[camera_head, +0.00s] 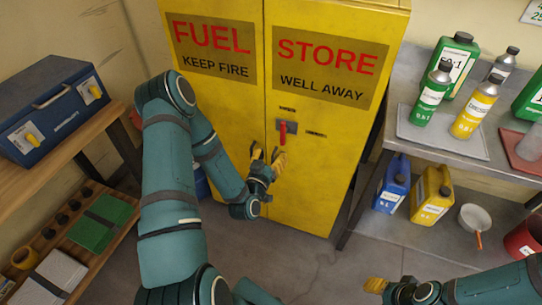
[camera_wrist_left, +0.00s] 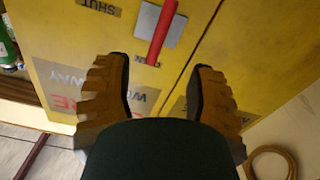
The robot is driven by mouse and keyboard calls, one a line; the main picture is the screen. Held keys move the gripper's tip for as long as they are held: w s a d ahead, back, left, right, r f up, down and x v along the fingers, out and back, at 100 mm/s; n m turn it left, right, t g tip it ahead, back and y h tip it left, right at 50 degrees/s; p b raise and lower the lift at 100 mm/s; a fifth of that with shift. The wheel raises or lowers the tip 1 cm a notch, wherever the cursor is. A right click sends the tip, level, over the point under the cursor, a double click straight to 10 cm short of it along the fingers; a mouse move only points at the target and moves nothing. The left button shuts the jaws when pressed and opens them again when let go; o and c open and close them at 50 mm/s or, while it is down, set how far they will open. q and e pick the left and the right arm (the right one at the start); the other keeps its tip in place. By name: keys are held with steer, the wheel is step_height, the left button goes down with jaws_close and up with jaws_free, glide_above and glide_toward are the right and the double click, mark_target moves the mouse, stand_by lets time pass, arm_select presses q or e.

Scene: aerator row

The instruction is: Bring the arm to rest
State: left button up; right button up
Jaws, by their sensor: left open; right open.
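My left gripper (camera_head: 267,155) is in front of the yellow fuel cabinet (camera_head: 230,110), just below the red handle (camera_head: 283,132) on its grey plate. In the left wrist view its fingers (camera_wrist_left: 160,72) are spread apart with nothing between them. The red handle (camera_wrist_left: 163,35) lies beyond the fingertips there, one end beside an upside-down label that seems to read OPEN. A SHUT label (camera_wrist_left: 99,6) is to the side. The cabinet doors look closed. My right gripper (camera_head: 376,285) is low at the bottom right, only partly visible, open and apart from everything.
At the right, a metal bench holds green and yellow bottles (camera_head: 475,108) on a tray (camera_head: 440,131), with jugs (camera_head: 432,195) and a bowl (camera_head: 475,217) on the shelf below. At the left, a blue case (camera_head: 55,110) sits on a wooden shelf. Floor (camera_head: 320,265) before the cabinet is clear.

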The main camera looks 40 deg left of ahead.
stand_by(0.4)
arm_select(q)
steer(key=s+d+f+m+g+h, duration=0.1)
steer(key=d+f+g+h, duration=0.25)
steer(key=d, duration=0.35)
steer(key=s+d+f+m+g+h, duration=0.1)
steer(key=d+f+g+h, duration=0.25)
steer(key=d, duration=0.35)
steer(key=s+d+f+m+g+h, duration=0.1)
steer(key=s+d+f+g, duration=0.2)
steer(key=s+d+g, duration=0.5)
steer(key=s+d, duration=0.2)
steer(key=s, duration=0.3)
steer(key=shift+s+d+f+g, duration=0.2)
steer(key=shift+s+f+g, duration=0.05)
steer(key=shift+f+g, duration=0.05)
steer(key=shift+o, duration=0.2)
